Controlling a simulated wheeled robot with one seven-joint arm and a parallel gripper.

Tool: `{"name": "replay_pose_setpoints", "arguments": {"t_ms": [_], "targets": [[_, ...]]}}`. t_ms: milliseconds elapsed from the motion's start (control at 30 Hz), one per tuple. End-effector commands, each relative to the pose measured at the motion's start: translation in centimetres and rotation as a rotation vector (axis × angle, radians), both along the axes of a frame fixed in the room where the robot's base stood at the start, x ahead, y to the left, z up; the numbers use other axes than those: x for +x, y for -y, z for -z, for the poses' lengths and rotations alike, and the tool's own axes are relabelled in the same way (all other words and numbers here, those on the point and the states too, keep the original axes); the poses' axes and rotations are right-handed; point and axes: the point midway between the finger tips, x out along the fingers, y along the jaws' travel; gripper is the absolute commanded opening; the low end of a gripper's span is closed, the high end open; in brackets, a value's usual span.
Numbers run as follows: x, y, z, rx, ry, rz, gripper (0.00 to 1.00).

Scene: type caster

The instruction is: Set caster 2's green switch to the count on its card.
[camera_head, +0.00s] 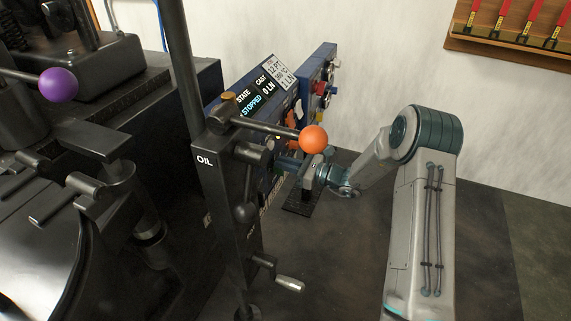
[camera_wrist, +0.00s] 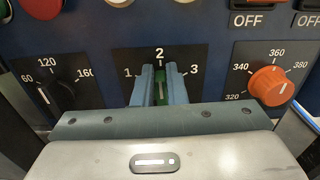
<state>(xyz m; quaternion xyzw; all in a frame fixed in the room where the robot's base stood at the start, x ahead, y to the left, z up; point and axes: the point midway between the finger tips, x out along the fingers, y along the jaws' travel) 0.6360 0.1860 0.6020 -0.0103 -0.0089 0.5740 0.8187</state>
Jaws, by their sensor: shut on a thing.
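The green switch (camera_wrist: 160,92) is on the dark blue panel in the wrist view, below the marks 1, 2 and 3. Its white line stands upright toward the 2. My gripper (camera_wrist: 161,73) is shut on the switch, with one blue-grey finger on each side. In the head view my gripper (camera_head: 300,168) reaches the panel from the right, and the switch is hidden there. A white card (camera_head: 278,72) on top of the panel has small print; its bottom line appears to read 1 LN. The screen (camera_head: 254,103) beside it reads STOPPED and 0 LN.
In the wrist view a black dial (camera_wrist: 57,93) is left of the switch and an orange knob (camera_wrist: 269,85) is right. In the head view a lever with an orange ball (camera_head: 313,139) stands close in front of my gripper. Open floor (camera_head: 340,270) lies below.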

Motion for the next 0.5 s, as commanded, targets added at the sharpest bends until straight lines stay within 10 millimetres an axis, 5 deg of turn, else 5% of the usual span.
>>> {"name": "replay_pose_setpoints", "arguments": {"t_ms": [500], "targets": [[-0.94,-0.10,1.04,-0.128,0.331,0.002,0.00]]}}
